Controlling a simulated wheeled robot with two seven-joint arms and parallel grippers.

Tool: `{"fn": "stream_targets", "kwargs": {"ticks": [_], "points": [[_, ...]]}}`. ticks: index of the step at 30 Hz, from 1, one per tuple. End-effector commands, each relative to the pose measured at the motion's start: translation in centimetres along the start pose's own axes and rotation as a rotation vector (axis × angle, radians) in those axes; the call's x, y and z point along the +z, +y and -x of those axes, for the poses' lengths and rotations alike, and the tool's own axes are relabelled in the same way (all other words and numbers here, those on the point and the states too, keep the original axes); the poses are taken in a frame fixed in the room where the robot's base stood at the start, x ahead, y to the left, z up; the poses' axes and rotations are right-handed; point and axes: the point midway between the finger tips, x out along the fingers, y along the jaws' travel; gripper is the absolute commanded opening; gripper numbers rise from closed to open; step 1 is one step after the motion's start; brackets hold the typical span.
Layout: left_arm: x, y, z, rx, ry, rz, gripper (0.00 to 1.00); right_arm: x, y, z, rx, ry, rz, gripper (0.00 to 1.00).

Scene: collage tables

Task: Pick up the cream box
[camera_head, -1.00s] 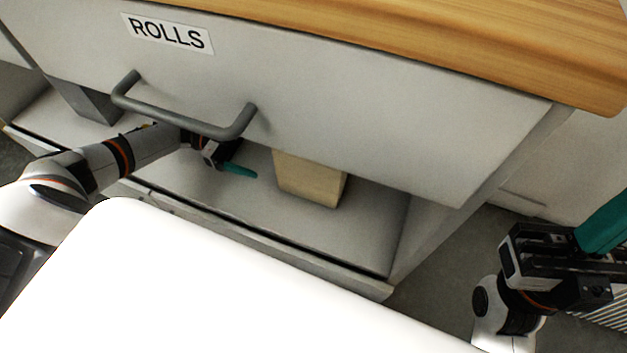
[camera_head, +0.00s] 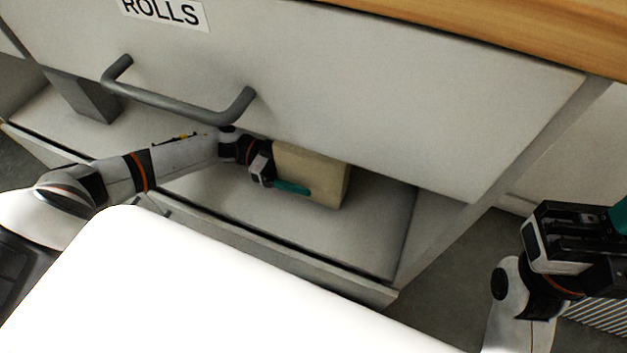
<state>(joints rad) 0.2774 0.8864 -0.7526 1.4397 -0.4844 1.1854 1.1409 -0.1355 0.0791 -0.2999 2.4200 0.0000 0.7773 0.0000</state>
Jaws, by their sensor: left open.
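The cream box (camera_head: 318,177) stands on the low shelf under the drawer front, its upper part hidden behind that front. My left gripper (camera_head: 290,188) is at the front left of the box, with one teal finger visible across the lower front of it. The other finger is hidden, and I cannot tell whether the gripper touches the box. It is open. My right gripper (camera_head: 612,222) is at the right edge, away from the box, with its fingertips mostly cut off by the frame.
The drawer front (camera_head: 400,110) labelled ROLLS, with a grey handle (camera_head: 180,105), hangs over the shelf (camera_head: 375,225). A grey block (camera_head: 88,98) stands at the shelf's left. The shelf right of the box is clear. A wooden top (camera_head: 540,35) lies above.

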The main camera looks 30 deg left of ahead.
Motion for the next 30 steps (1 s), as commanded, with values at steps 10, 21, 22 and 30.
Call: {"fn": "stream_targets", "kwargs": {"ticks": [10, 21, 22, 30], "points": [[0.0, 0.0, -0.1, 0.000, 0.001, 0.000, 0.57, 0.0, 0.0, -0.1, 0.000, 0.000, 0.000, 0.00], [0.1, 0.0, -0.1, 0.000, -0.001, -0.001, 0.25, 0.0, 0.0, -0.1, 0.000, 0.000, 0.000, 0.00], [0.1, 0.0, -0.1, 0.000, -0.001, -0.001, 0.25, 0.0, 0.0, -0.1, 0.000, 0.000, 0.000, 0.00], [4.0, 0.0, 0.0, 0.000, 0.001, -0.004, 0.25, 0.5, 0.0, 0.3, -0.022, 0.059, -0.007, 0.00]]}}
